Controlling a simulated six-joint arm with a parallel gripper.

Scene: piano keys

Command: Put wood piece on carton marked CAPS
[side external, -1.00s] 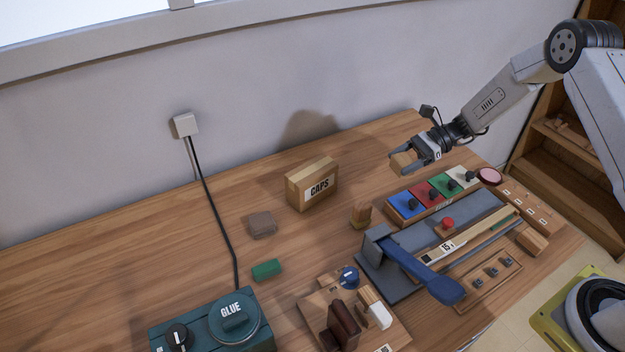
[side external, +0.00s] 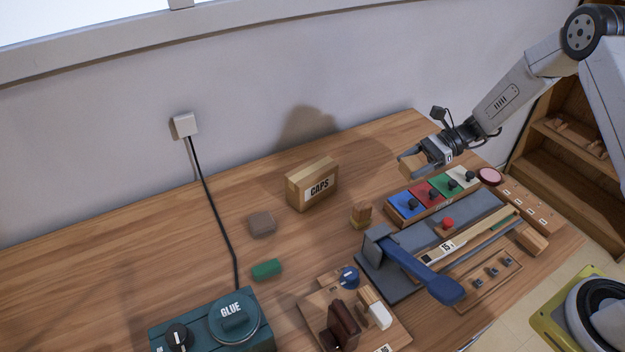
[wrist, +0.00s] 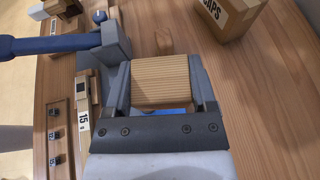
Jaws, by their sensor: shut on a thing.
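My gripper (side external: 424,160) is shut on a light wood piece (side external: 411,164) and holds it in the air above the back of the bench, near the coloured panels. In the wrist view the ridged wood piece (wrist: 160,82) sits between the two grey fingers of my gripper (wrist: 161,88). The carton marked CAPS (side external: 312,184) stands upright on the bench to the left of my gripper, with its top closed and bare. Part of the carton also shows at the top right of the wrist view (wrist: 226,14).
Blue, red and green panels with knobs (side external: 433,193) lie below my gripper. A brown block (side external: 262,224) and a green block (side external: 267,269) lie left. The bench behind them is clear.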

